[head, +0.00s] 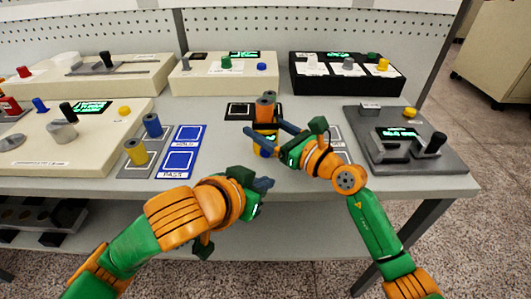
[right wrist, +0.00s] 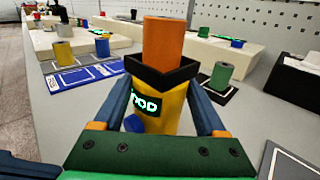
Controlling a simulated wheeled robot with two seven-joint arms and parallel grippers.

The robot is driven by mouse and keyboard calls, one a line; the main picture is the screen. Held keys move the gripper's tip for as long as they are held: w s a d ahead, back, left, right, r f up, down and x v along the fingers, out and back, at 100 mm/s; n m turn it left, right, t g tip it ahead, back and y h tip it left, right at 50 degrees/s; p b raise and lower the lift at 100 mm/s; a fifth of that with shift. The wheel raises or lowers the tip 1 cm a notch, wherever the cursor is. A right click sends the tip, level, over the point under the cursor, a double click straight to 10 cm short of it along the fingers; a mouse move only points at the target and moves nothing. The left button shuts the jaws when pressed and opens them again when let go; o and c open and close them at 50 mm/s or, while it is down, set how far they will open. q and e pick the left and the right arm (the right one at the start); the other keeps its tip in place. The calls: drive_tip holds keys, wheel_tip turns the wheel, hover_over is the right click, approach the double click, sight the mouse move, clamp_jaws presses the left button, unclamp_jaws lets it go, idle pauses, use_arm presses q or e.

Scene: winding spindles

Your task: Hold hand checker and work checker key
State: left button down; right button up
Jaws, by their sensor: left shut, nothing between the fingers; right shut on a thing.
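The hand checker (head: 265,149) is a yellow body with a black V-shaped cradle on top and a blue key low on its side. In the right wrist view the checker (right wrist: 165,122) stands between my fingers, its screen partly hidden and reading "OOD". An orange spindle (right wrist: 163,42) sits upright in the cradle; it also shows in the head view (head: 265,111). The blue key (right wrist: 133,124) is partly hidden behind a finger. My right gripper (head: 272,135) is shut on the checker. My left gripper (head: 268,184) is shut and empty, below and apart from the checker.
A blue spindle (head: 152,126) and a yellow spindle (head: 136,152) stand on a grey mat beside blue HOLD (head: 188,134) and PASS (head: 179,161) mats. A green spindle (right wrist: 220,80) stands on a dark pad. A grey fixture (head: 405,150) is at right; several machines line the back.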

idle(0.3)
drive_tip(key=o, duration=1.6)
drive_tip(key=shift+c, duration=0.2)
